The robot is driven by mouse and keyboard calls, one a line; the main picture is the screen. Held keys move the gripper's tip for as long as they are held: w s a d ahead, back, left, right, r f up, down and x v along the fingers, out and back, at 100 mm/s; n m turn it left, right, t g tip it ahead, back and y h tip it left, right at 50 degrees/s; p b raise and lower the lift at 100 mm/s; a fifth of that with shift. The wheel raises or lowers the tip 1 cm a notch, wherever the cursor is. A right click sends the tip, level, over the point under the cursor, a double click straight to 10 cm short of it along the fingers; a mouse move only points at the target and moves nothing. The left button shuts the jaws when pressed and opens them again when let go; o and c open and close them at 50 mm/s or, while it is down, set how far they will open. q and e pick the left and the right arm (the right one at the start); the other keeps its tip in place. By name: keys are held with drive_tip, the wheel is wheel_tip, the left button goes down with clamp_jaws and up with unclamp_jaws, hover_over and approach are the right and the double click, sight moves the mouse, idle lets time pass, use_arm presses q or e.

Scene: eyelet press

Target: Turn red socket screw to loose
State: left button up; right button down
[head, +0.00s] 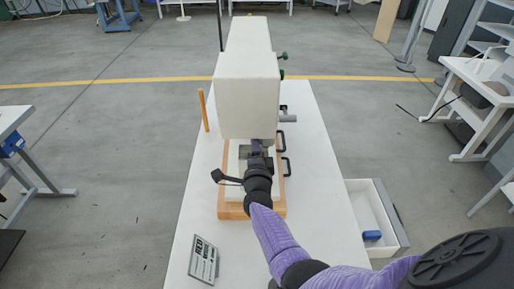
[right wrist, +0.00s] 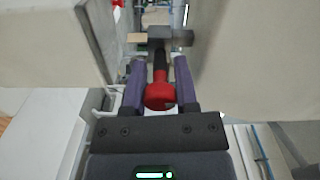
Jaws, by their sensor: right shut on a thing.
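The eyelet press (head: 248,95) is a large cream body on a wooden base (head: 235,211). My right gripper (head: 257,148) reaches in under its head, and the press hides part of the fingers. In the right wrist view my right gripper (right wrist: 160,72) has its purple fingers shut on a red-knobbed piece (right wrist: 160,96) with a dark shaft pointing away from me. A dark grey block (right wrist: 180,38) lies beyond the fingertips. I cannot tell whether the shaft meets a socket screw there. A small red spot (right wrist: 118,3) shows at the top edge. My left gripper is not in view.
Cream press walls stand close on both sides of my right gripper. The white table (head: 315,150) carries a wooden peg (head: 203,110), black handles (head: 287,166) and a sign plate (head: 203,260). An open drawer (head: 392,222) with a blue item (head: 372,235) juts out at right.

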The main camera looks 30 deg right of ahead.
drive_tip(key=n, duration=0.3)
drive_tip(key=shift+n+p, duration=0.4)
drive_tip(key=shift+n, duration=1.2)
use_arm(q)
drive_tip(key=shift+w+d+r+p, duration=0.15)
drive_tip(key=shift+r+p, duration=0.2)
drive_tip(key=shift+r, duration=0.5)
use_arm(e)
drive_tip(key=shift+n, duration=1.1)
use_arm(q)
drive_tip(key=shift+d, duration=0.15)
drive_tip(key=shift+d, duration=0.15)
use_arm(e)
drive_tip(key=shift+c, duration=2)
unclamp_jaws()
